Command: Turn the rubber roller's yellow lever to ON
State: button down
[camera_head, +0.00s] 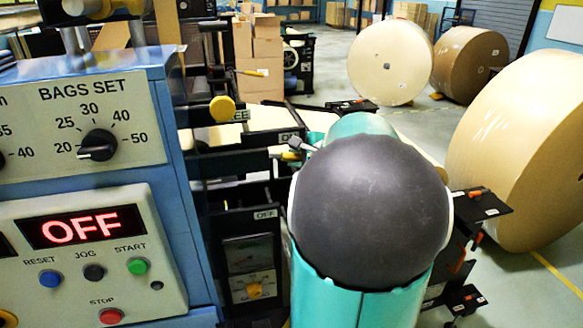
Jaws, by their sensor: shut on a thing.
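My arm, with teal links and a large dark grey round joint, fills the centre and hides much of the machine behind it. A small grey part of my gripper (303,145) shows at the arm's upper left, by the machine's side. It is shut on what looks like a yellow lever (290,156), of which only a small piece shows. An OFF label (288,136) is just above it. The roller itself and the lever's ON mark cannot be made out.
A blue control cabinet (180,170) stands close on the left, with a BAGS SET dial (98,146) and a red OFF display (80,227). A yellow knob (222,108) sticks out from the machine. Large paper rolls (525,150) stand at right, with open floor between.

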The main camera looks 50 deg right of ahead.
jog(key=shift+s+d+r+n+g+h, duration=0.1)
jog(key=shift+r+n+g+h, duration=0.25)
jog(key=shift+r, duration=0.35)
jog(key=shift+d+r+n+g+h, duration=0.1)
jog(key=shift+r+n+g+h, duration=0.2)
jog(key=shift+r, duration=0.5)
jog(key=c, duration=1.3)
grip_release()
jog(key=shift+o, duration=0.2)
jog(key=shift+a, duration=0.1)
jog(key=v, duration=1.3)
jog(key=shift+s, duration=0.3)
jog(key=shift+a+r, duration=0.1)
